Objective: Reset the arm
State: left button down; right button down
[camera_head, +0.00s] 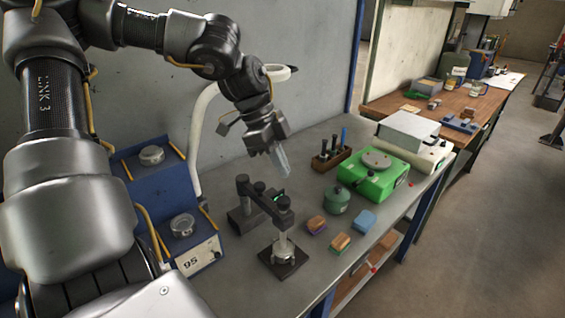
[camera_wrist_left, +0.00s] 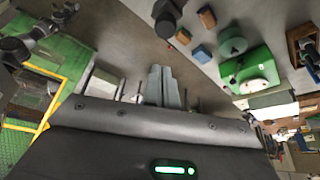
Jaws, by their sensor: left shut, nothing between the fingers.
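My left arm comes in from the left in the head view and reaches over the grey bench. My left gripper (camera_head: 281,163) is shut and empty, pointing down above the bench, behind and above the dark stand with a horizontal arm (camera_head: 264,199). The left wrist view also shows the left gripper's pale fingers (camera_wrist_left: 163,88) side by side with nothing between them. My right gripper is not in the head view.
A green device (camera_head: 373,178), a green pot (camera_head: 336,200), several small blocks (camera_head: 364,221) and a wooden holder (camera_head: 331,158) stand on the bench (camera_head: 230,270). Blue units (camera_head: 181,225) stand at left. A wooden table (camera_head: 480,105) is farther right.

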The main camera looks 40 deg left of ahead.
aim_at(286, 200)
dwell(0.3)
pick_arm(q)
notch_tip(286, 200, down, 7)
jog(key=b, duration=0.5)
jog(key=shift+f, duration=0.15)
jog(key=shift+r, duration=0.3)
jog(key=shift+f, duration=0.1)
notch_tip(286, 200, up, 8)
jog(key=p, duration=0.6)
notch_tip(286, 200, down, 8)
jog(key=b, duration=0.6)
jog(key=shift+f, duration=0.15)
notch_tip(286, 200, up, 14)
jog(key=p, duration=1.2)
